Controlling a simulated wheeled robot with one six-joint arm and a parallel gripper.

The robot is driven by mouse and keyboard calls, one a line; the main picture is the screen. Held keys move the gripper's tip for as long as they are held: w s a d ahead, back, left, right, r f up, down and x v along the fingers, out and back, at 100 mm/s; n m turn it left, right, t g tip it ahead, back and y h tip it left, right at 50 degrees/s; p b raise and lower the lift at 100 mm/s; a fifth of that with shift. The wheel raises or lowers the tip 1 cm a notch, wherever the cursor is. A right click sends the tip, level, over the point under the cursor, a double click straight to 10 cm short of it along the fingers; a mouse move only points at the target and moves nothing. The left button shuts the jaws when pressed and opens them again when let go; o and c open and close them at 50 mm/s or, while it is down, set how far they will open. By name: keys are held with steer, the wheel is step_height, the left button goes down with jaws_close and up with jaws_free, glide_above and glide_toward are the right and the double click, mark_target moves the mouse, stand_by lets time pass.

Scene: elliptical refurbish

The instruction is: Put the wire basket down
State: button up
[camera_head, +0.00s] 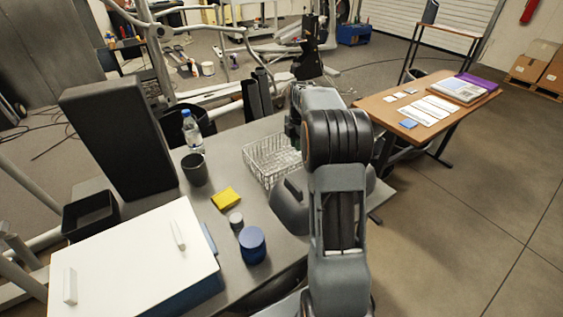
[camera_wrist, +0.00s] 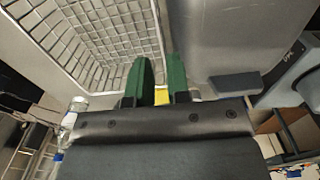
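The wire basket (camera_head: 262,166) is a pale open mesh box at the far side of the grey table (camera_head: 228,160), behind my arm. In the wrist view the basket (camera_wrist: 105,35) fills the upper left and looks empty. My gripper (camera_wrist: 160,75) has two green fingers close together, one on each side of the basket's side wall, and it appears shut on that wall. In the head view my arm hides the fingers and the basket's right end. I cannot tell whether the basket's bottom touches the table.
A bottle (camera_head: 191,131), a dark cup (camera_head: 195,169), a yellow sponge (camera_head: 226,198), a small grey jar (camera_head: 236,220) and a blue jar (camera_head: 252,244) stand left of and in front of the basket. A white-topped box (camera_head: 130,262) covers the near left. A wooden table (camera_head: 388,112) stands right.

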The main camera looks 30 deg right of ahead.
mark_target(295, 166)
steer(key=f, duration=0.7)
steer(key=f+b, duration=0.1)
steer(key=f, duration=0.3)
steer(key=shift+w+a+f, duration=0.1)
steer(key=shift+a, duration=0.15)
jaws_close()
